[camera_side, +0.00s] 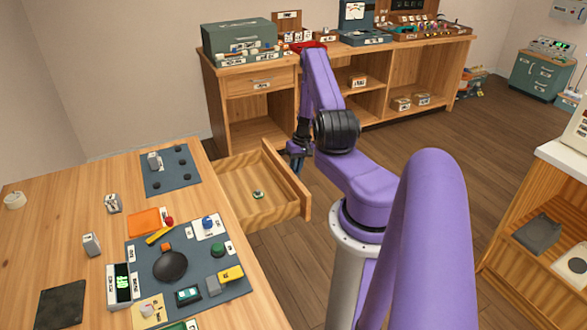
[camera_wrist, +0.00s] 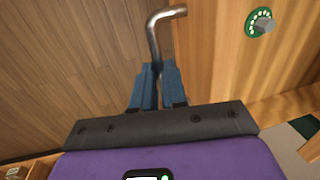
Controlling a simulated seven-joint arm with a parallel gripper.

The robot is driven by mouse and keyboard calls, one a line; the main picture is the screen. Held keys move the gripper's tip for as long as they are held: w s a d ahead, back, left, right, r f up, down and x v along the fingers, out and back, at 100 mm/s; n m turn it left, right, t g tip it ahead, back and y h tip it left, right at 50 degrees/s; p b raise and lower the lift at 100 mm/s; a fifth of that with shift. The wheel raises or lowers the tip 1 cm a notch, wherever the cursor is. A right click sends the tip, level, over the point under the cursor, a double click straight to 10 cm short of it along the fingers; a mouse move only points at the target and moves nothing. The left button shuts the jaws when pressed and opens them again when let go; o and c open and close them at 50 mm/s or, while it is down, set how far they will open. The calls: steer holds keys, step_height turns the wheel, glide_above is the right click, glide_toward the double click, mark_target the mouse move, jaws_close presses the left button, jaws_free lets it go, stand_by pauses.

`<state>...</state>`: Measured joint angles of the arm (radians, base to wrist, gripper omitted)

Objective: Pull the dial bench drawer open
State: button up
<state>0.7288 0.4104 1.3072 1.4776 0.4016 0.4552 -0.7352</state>
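The dial bench (camera_side: 60,215) stands at the left in the side view. Its wooden drawer (camera_side: 262,212) sticks out from the bench's right side, well open, with a small green dial piece (camera_side: 258,195) inside. My gripper (camera_side: 297,160) is at the outer face of the drawer front. In the wrist view, the bent metal drawer handle (camera_wrist: 153,35) runs down between the blue fingers of my gripper (camera_wrist: 157,75), which look closed around it. The drawer (camera_wrist: 225,60) and the dial piece (camera_wrist: 262,22) show at the upper right there. The fingertips are small and partly hidden in the side view.
A wooden workbench (camera_side: 250,105) with a green case (camera_side: 240,36) stands behind. A shelf unit (camera_side: 540,215) is at the right. Wooden floor (camera_side: 435,150) lies open between them.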

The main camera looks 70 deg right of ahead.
steer(key=o, duration=0.4)
steer(key=shift+r, duration=0.1)
steer(key=r, duration=0.5)
steer(key=s+d+r, duration=0.1)
steer(key=r, duration=0.5)
steer(key=s+d+r, duration=0.1)
steer(key=r, duration=0.5)
steer(key=shift+s+d, duration=0.15)
